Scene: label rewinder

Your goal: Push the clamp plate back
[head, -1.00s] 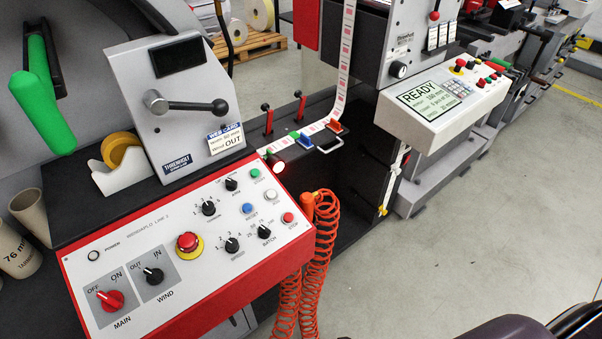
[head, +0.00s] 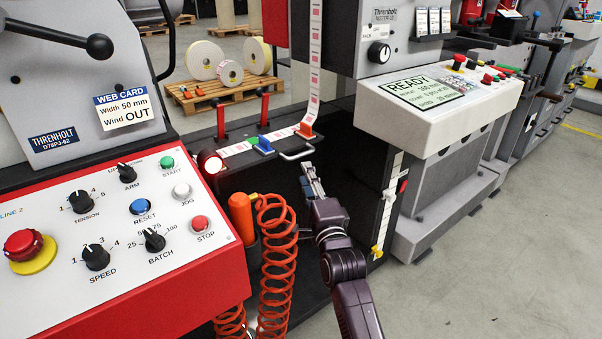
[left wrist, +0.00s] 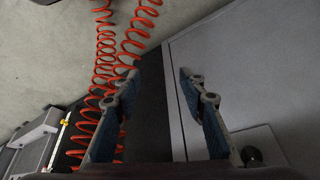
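A bright metal loop handle (head: 297,154) sits at the front edge of the dark splice table in the head view. I take it to belong to the clamp plate, but the plate itself is hard to make out. My left gripper (left wrist: 158,78) is open and empty in the left wrist view, and outside the head view.
The red-edged control panel (head: 130,215) is at left. Orange coiled hoses (head: 276,262) hang left of my right arm and show in the left wrist view (left wrist: 105,60). Two red levers (head: 264,107) stand behind the web. A READY console (head: 430,93) is at right. Floor at right is clear.

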